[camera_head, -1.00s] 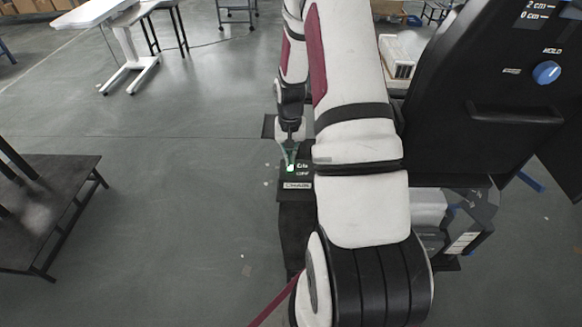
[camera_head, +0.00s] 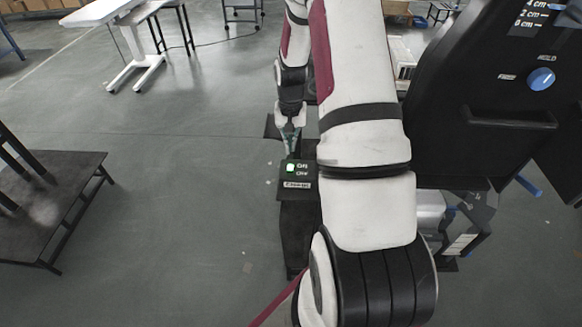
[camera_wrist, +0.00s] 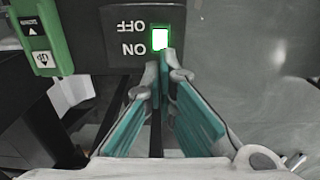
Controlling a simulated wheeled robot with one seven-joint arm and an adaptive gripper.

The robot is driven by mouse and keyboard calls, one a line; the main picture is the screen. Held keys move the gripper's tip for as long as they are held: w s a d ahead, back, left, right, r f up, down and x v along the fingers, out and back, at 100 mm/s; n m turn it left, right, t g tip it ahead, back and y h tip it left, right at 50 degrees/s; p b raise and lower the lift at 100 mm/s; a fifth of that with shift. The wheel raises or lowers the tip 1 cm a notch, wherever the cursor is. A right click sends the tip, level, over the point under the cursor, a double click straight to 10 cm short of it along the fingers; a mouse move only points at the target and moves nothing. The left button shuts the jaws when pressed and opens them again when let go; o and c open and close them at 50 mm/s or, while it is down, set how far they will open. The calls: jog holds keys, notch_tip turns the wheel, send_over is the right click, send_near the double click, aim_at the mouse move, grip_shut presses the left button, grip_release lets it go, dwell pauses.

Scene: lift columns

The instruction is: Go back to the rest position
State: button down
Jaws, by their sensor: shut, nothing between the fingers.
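The switch also glows in the head view (camera_head: 290,168). Whether the fingertips touch the box is hard to tell.
A tall black machine with a blue knob (camera_head: 541,78) stands close on the right. A dark low platform (camera_head: 60,205) is at the left and a white table (camera_head: 100,12) at the back left. Open floor lies left of my arm.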

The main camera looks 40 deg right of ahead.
dwell(0.4)
jog(key=s+a+r+n+t, duration=0.1)
jog(key=a+r+n, duration=0.1)
jog(key=a+r, duration=0.45)
jog(key=a+r+n+t+h, duration=0.1)
jog(key=a+r, duration=0.3)
jog(key=r, duration=0.6)
jog(key=s+a+r+n+t, duration=0.1)
jog(key=a+r+n, duration=0.1)
jog(key=a+r, duration=0.45)
jog(key=s+a+r+n+t, duration=0.1)
jog(key=s+a+r+n, duration=0.1)
jog(key=s+a+r, duration=0.3)
jog(key=s+a+r+n+t+y, duration=0.1)
jog(key=s+a+r, duration=0.4)
jog(key=s, duration=0.6)
jog(key=shift+a+r+n+t, duration=0.35)
jog(key=shift+a+n, duration=0.3)
jog(key=shift+n, duration=0.15)
